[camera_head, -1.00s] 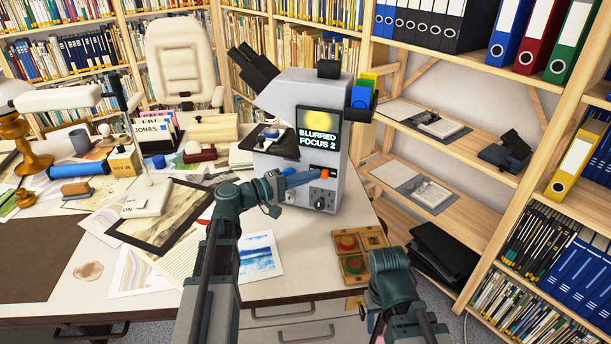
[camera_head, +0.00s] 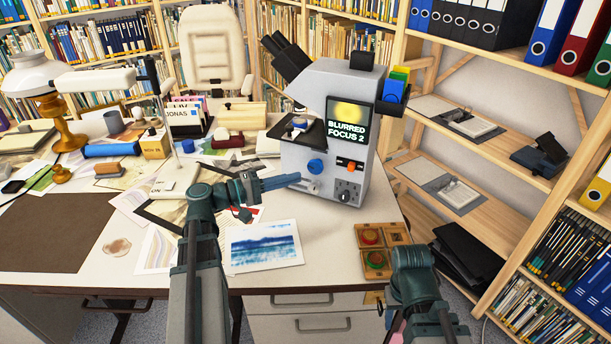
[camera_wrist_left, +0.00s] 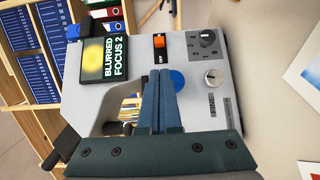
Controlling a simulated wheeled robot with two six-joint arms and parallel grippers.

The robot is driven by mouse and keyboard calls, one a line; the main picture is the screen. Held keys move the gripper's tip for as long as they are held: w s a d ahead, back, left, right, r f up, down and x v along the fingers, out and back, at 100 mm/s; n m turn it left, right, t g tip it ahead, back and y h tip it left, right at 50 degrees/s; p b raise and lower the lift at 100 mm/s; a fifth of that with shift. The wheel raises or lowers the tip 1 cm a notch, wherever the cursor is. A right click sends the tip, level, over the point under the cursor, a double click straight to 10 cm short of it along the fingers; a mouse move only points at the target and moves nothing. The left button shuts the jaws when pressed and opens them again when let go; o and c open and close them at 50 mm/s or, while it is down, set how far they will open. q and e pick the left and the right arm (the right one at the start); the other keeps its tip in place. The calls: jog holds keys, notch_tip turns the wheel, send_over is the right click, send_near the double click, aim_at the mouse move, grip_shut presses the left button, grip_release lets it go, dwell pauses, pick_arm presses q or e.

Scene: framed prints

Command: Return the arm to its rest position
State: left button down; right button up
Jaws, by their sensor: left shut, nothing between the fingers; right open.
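My left gripper (camera_head: 292,181) is shut and empty, with its fingers together, in front of the lower left of the grey microscope (camera_head: 318,130). In the left wrist view the shut fingers (camera_wrist_left: 164,85) point at the microscope's front, beside its blue knob (camera_wrist_left: 178,79); I cannot tell whether they touch it. The microscope's screen (camera_head: 348,122) reads "BLURRED FOCUS 2". My right arm (camera_head: 415,280) shows at the lower right of the head view. The right gripper's fingers are not visible.
A desk lamp (camera_head: 95,80) stands at left. Shelves with binders (camera_head: 555,30) are at right.

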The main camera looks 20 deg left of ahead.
pick_arm(q)
jog(key=shift+s+a, duration=0.3)
jog(key=shift+d, duration=0.1)
jog(key=s+d+f+m+g+y+p, duration=0.25)
jog(key=d+g+p, duration=0.25)
jog(key=d, duration=0.4)
jog(key=s+d+f+m+g+y+p, duration=0.1)
jog(key=s+d+f+m+g+p, duration=0.25)
jog(key=d, duration=0.55)
jog(key=s+d+r+m+g+y+p, duration=0.3)
jog(key=s+m+y+p, duration=0.3)
jog(key=s+y+p, duration=0.3)
jog(key=d+r+y+p, duration=0.1)
jog(key=y+p, duration=0.1)
jog(key=p, duration=0.1)
jog(key=shift+d+r+g, duration=0.15)
jog(key=shift+r+g, duration=0.2)
